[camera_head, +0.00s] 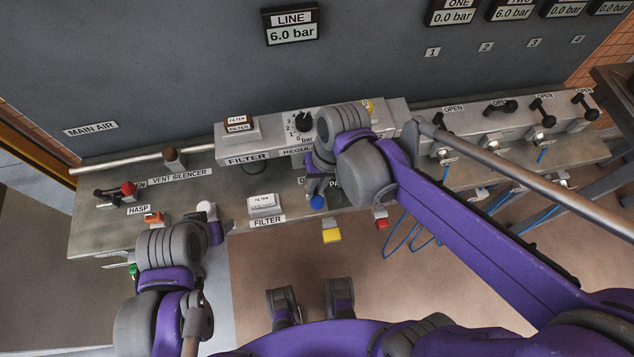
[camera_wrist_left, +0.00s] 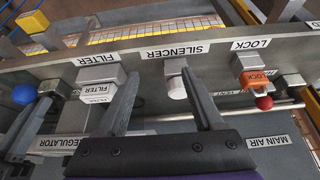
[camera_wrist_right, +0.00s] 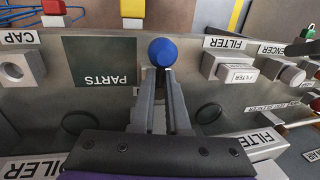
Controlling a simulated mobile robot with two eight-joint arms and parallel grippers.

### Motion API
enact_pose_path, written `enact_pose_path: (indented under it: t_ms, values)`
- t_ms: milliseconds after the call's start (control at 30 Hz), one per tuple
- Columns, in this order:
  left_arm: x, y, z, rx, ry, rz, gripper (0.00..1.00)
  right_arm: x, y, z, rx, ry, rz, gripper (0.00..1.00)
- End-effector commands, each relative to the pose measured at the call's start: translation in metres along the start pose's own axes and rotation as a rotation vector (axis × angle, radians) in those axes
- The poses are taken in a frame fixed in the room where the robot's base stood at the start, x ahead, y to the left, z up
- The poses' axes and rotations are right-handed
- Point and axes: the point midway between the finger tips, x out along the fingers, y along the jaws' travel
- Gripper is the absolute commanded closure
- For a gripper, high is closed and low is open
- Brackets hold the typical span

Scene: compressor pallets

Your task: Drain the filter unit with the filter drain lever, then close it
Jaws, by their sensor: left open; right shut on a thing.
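The filter unit (camera_head: 238,130) stands at the back of the bench, beside the regulator. My right gripper (camera_wrist_right: 160,78) is shut at a blue ball knob (camera_wrist_right: 162,51), which sticks out past its fingertips. The knob also shows in the head view (camera_head: 317,202) at the front edge and in the left wrist view (camera_wrist_left: 24,94). No label on the knob is readable, and its stem is hidden by the fingers.
An orange lock piece (camera_head: 153,218) and a red knob (camera_head: 128,188) stand at the left of the bench. Several black valve handles line the right side. The line gauge (camera_head: 292,24) reads 6.0 bar.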

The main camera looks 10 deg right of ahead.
Motion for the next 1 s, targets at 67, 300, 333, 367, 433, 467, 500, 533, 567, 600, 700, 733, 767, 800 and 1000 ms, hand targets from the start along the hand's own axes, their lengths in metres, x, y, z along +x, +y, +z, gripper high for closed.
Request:
enact_pose_path:
  t_ms: [67, 300, 333, 367, 433, 467, 500, 533, 567, 600, 700, 733, 767, 800, 1000]
  values:
    - [0.000, 0.000, 0.000, 0.000, 0.000, 0.000, 0.31, 0.000, 0.000, 0.000, 0.006, 0.002, -0.001, 1.00]
    - [0.000, 0.000, 0.000, 0.000, 0.000, 0.000, 0.31, 0.000, 0.000, 0.000, 0.008, 0.002, -0.001, 1.00]
    - [0.000, 0.000, 0.000, 0.000, 0.000, 0.000, 0.31, 0.000, 0.000, 0.000, 0.008, 0.002, -0.001, 1.00]
    - [0.000, 0.000, 0.000, 0.000, 0.000, 0.000, 0.31, 0.000, 0.000, 0.000, 0.007, 0.002, -0.001, 1.00]
    - [0.000, 0.000, 0.000, 0.000, 0.000, 0.000, 0.31, 0.000, 0.000, 0.000, 0.007, 0.002, -0.001, 0.83]
    - [0.000, 0.000, 0.000, 0.000, 0.000, 0.000, 0.31, 0.000, 0.000, 0.000, 0.007, 0.002, -0.001, 0.78]
    - [0.000, 0.000, 0.000, 0.000, 0.000, 0.000, 0.31, 0.000, 0.000, 0.000, 0.007, 0.002, -0.001, 0.71]
    - [0.000, 0.000, 0.000, 0.000, 0.000, 0.000, 0.31, 0.000, 0.000, 0.000, 0.007, 0.002, -0.001, 0.65]
    - [0.000, 0.000, 0.000, 0.000, 0.000, 0.000, 0.31, 0.000, 0.000, 0.000, 0.007, 0.002, -0.001, 0.60]
    - [0.000, 0.000, 0.000, 0.000, 0.000, 0.000, 0.31, 0.000, 0.000, 0.000, 0.006, 0.002, 0.000, 0.57]
    - [0.000, 0.000, 0.000, 0.000, 0.000, 0.000, 0.31, 0.000, 0.000, 0.000, 0.006, 0.002, 0.000, 0.57]
    - [0.000, 0.000, 0.000, 0.000, 0.000, 0.000, 0.31, 0.000, 0.000, 0.000, 0.006, 0.002, 0.000, 0.57]
    - [0.000, 0.000, 0.000, 0.000, 0.000, 0.000, 0.31, 0.000, 0.000, 0.000, 0.006, 0.002, 0.000, 0.57]
    - [0.000, 0.000, 0.000, 0.000, 0.000, 0.000, 0.31, 0.000, 0.000, 0.000, 0.006, 0.002, 0.000, 0.57]
    - [-0.002, 0.000, -0.002, 0.000, 0.001, 0.000, 0.31, -0.011, 0.000, 0.000, 0.006, 0.002, 0.000, 0.57]
